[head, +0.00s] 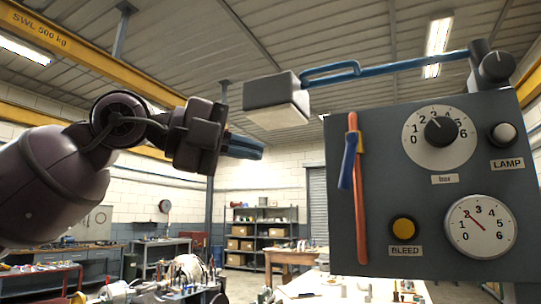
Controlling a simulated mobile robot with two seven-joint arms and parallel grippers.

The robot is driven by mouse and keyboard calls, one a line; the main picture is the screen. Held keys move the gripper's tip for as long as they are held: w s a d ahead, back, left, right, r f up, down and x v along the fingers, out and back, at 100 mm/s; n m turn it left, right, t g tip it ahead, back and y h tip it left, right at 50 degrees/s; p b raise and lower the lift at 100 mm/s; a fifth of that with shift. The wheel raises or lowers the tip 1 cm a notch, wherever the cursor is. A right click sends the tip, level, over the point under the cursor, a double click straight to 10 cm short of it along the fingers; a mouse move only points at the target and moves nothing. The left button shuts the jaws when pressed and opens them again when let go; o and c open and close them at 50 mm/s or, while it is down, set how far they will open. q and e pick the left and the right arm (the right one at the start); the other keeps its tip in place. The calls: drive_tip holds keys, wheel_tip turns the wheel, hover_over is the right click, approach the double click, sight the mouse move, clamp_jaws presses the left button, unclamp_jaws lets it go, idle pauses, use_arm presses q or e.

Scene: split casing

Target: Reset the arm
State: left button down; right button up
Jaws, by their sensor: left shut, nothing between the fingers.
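A grey control box (380,262) fills the right side of the head view. A long blue arm (400,62) runs from a dark pivot (492,66) at the box's top right corner, out to the left and slightly down. A grey block (275,100) sits at its left end, clear of the box. My left gripper (256,149) is shut and empty, with its blue fingers pointing right. It appears below and slightly left of the block, with a visible gap between them. My right gripper is not in view.
The box carries a selector knob (441,131), a lamp (503,132), a yellow BLEED button (403,229), a gauge (480,226), and an upright orange bar (361,215) beside a blue lever (347,165). Cluttered benches and shelves (262,230) stand behind. Open air separates my gripper from the box.

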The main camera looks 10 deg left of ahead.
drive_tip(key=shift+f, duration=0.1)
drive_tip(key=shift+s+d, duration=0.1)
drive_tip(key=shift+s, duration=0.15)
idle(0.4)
